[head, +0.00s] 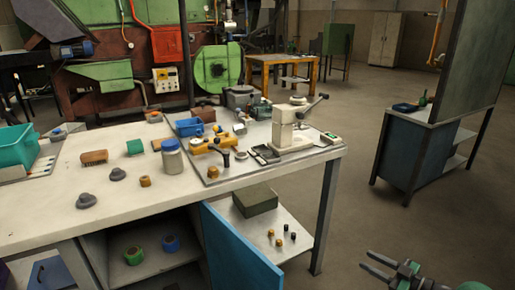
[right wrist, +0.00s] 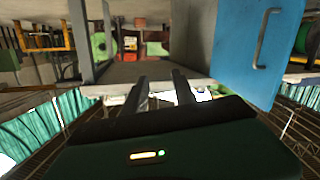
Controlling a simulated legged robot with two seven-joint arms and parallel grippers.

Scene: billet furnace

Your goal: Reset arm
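My right gripper (head: 366,261) is at the lower right of the head view, over the floor and to the right of the workbench (head: 60,215). Its two dark fingers are apart with nothing between them. They also show apart and empty in the right wrist view (right wrist: 160,88). My left gripper is in neither view. The blue cabinet door (head: 240,250) under the bench stands open in the head view. The door also shows with its grey handle at the upper right of the right wrist view (right wrist: 240,75), apart from the fingers.
The benchtop holds a beige lever press (head: 285,125), a lidded jar (head: 172,158), a blue bin (head: 190,126) and several small parts. A grey-green box (head: 255,199) sits on the lower shelf. A blue cabinet (head: 405,150) stands at the right. Floor between bench and cabinet is clear.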

